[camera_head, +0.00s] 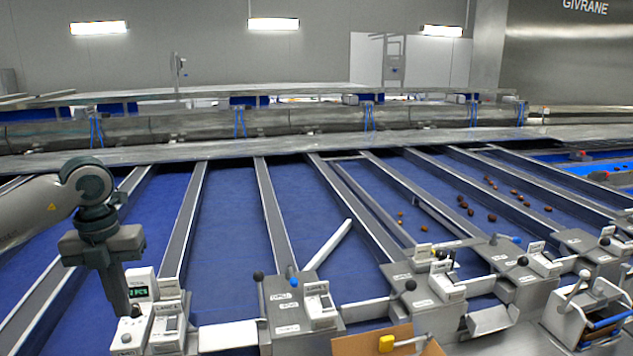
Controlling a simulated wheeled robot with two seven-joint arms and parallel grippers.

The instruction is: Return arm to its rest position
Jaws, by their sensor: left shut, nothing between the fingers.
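My left arm (32,210) comes in from the left edge. My left gripper (120,308) points straight down, with its fingers together and empty. Its tips are in front of or close beside a small control unit (140,285) with a lit green display; I cannot tell whether they touch it. My right gripper is not in view.
Several blue sorting lanes (231,220) run away from me between metal rails (273,210). Control boxes with levers (300,305) line their near ends. Brown dates (470,212) lie in lanes at the right. A cardboard box (372,343) stands at the front.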

